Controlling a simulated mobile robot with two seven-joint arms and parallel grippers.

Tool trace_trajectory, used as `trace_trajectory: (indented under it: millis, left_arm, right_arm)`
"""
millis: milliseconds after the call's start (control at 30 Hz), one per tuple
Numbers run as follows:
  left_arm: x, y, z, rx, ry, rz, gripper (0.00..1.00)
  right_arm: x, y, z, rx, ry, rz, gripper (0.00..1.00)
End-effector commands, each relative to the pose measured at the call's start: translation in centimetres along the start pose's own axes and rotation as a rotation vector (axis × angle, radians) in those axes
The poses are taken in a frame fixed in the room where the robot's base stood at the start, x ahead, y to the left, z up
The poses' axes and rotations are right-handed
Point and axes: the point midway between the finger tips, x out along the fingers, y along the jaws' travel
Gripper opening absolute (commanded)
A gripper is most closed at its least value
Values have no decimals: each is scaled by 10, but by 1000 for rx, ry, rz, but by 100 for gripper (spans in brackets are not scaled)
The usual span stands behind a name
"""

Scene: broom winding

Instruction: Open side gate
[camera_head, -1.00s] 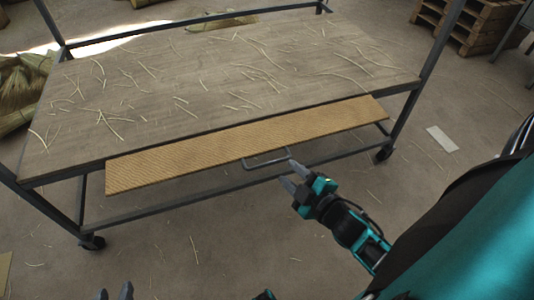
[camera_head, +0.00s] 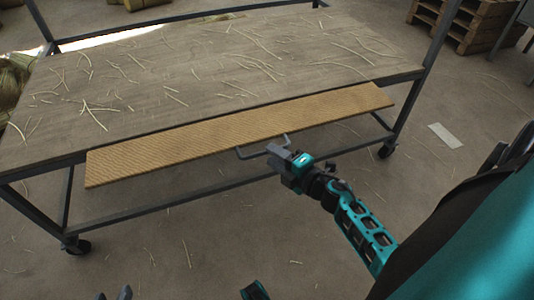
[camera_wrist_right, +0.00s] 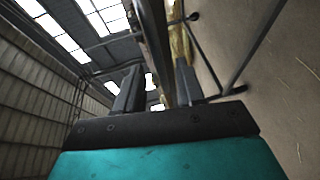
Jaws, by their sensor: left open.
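The side gate is a long tan ribbed board (camera_head: 240,132) along the near edge of the cart's wooden top. It sticks out roughly flat towards me. A grey bar handle (camera_head: 243,156) is on its near edge. My right gripper (camera_head: 272,156) is at the right part of this handle, with its fingertips over the bar. In the right wrist view its two fingers (camera_wrist_right: 158,90) stand apart with a dark bar between or behind them; whether they grip the handle is unclear. My left gripper (camera_head: 113,294) shows only its fingertips at the bottom left, apart and empty.
The cart's wooden top (camera_head: 200,70) is strewn with straw strands. Its dark frame has posts and wheels (camera_head: 76,246) at the corners. Wooden pallets (camera_head: 470,22) stand at the back right.

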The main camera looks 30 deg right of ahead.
Motion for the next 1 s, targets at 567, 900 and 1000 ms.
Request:
trace_trajectory:
  millis: [567,900,1000]
  left_arm:
    - [2,5,-4,-2,15,11,43]
    - [3,4,-3,-2,11,10,43]
    - [3,4,-2,-2,11,8,43]
  right_arm:
    - [35,0,0,2,0,0,38]
    - [35,0,0,1,0,0,9]
    - [35,0,0,1,0,0,0]
